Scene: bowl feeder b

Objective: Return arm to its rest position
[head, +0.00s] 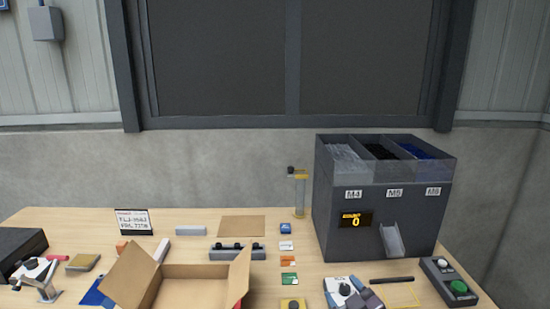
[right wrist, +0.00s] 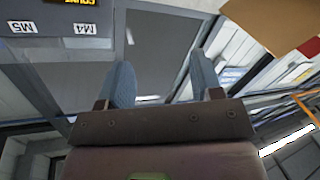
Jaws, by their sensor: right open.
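My right gripper (head: 366,299) is low in the head view, in front of the dark grey bowl feeder (head: 380,225), with its arm partly cut off by the bottom edge. In the right wrist view its two blue-grey fingers stand apart with nothing between them, so the right gripper (right wrist: 160,70) is open and empty. The feeder's M4 and M5 labels show upside down at the upper left there. At the far left of the head view, a white part with a black disc and silver prongs (head: 38,278) may be my left gripper; its jaw state is unclear.
The wooden table (head: 60,220) carries an open cardboard box (head: 195,282), a dark fixture (head: 237,252), several small coloured cards, a yellow-based post (head: 300,195) and a green-button control box (head: 450,283). The feeder has a chute (head: 391,241) and a display reading 0.

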